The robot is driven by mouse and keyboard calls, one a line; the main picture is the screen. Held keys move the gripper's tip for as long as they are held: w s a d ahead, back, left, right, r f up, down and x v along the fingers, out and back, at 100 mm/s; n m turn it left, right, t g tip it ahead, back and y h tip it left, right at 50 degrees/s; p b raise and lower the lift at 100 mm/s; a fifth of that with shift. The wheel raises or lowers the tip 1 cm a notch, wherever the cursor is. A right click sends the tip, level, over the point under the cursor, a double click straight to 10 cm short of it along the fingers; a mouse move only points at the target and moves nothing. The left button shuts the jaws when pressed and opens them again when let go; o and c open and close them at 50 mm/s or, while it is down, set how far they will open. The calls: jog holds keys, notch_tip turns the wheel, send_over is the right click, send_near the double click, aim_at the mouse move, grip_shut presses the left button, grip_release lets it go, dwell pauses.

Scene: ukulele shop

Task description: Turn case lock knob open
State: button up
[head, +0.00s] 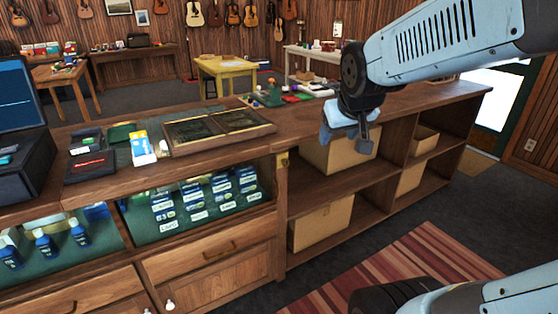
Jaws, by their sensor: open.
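A small brass lock knob (283,160) sits on the front post of the wooden counter case (281,215), just under the counter top. It is too small to tell how it is turned. My gripper (345,139) is open and points down, to the right of the knob and apart from it. It is in front of the open shelves. Nothing shows between its fingers.
The case's display section (190,203) holds several small bottles and labelled boxes on green lining. Cardboard boxes (320,222) fill the open shelves on the right. A framed panel (218,130) lies on the counter. A striped rug (395,272) covers the floor in front.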

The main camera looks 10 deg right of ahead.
jog(key=w+d+f+n+t+y, duration=0.1)
jog(key=w+d+f+n+t, duration=0.1)
jog(key=w+f, duration=0.7)
jog(key=w+d+f+n+t+y, duration=0.15)
jog(key=w+f, duration=0.35)
jog(key=w, duration=0.8)
jog(key=t+y, duration=0.2)
jog(key=t, duration=0.1)
send_near(287, 163)
jog(key=s+d+r, duration=0.2)
jog(key=s+r, duration=0.1)
jog(key=r, duration=0.2)
notch_tip(287, 163, down, 8)
jog(key=s+t+y, duration=0.2)
jog(key=t, duration=0.1)
jog(key=shift+m, duration=0.25)
jog(key=x, duration=1.4)
jog(key=shift+d, duration=0.1)
jog(key=c, duration=1)
